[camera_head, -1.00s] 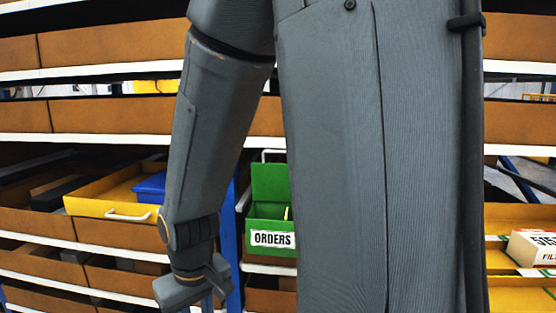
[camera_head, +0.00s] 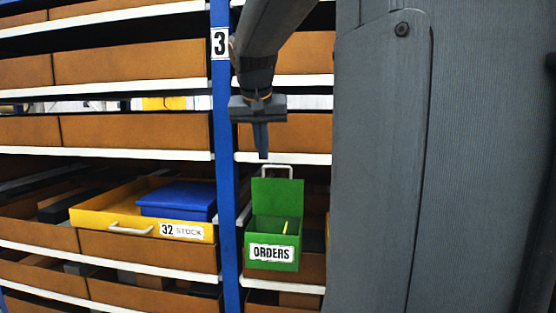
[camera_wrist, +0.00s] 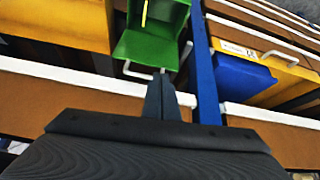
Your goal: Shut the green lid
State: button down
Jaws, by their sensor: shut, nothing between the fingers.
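The green lid (camera_head: 277,196) stands upright, open, at the back of a green box (camera_head: 259,267) labelled ORDERS. A white handle (camera_head: 279,167) sticks up from the lid's top edge. A thin yellow item (camera_head: 285,227) shows inside the box. My gripper (camera_head: 263,156) is shut and empty, pointing down just above and left of the handle in the head view, apart from it as far as I can tell. In the wrist view my gripper's fingers (camera_wrist: 161,80) point toward the green lid (camera_wrist: 146,49) and its handle (camera_wrist: 138,73); the fingers hide a bit of the handle's end.
A blue post (camera_head: 229,200) marked 3 stands left of the box. A yellow drawer (camera_head: 105,208) with a blue bin (camera_head: 176,199) juts out left of it. A white-edged shelf (camera_head: 300,158) with brown bins runs above the box.

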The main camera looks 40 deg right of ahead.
jog(key=m, duration=0.1)
send_near(279, 156)
jog(key=s+a, duration=0.2)
jog(key=a, duration=0.1)
jog(key=shift+h, duration=0.4)
jog(key=p+x, duration=0.3)
jog(key=x, duration=0.6)
jog(key=shift+w+d+f, duration=0.1)
jog(key=shift+d+f, duration=0.2)
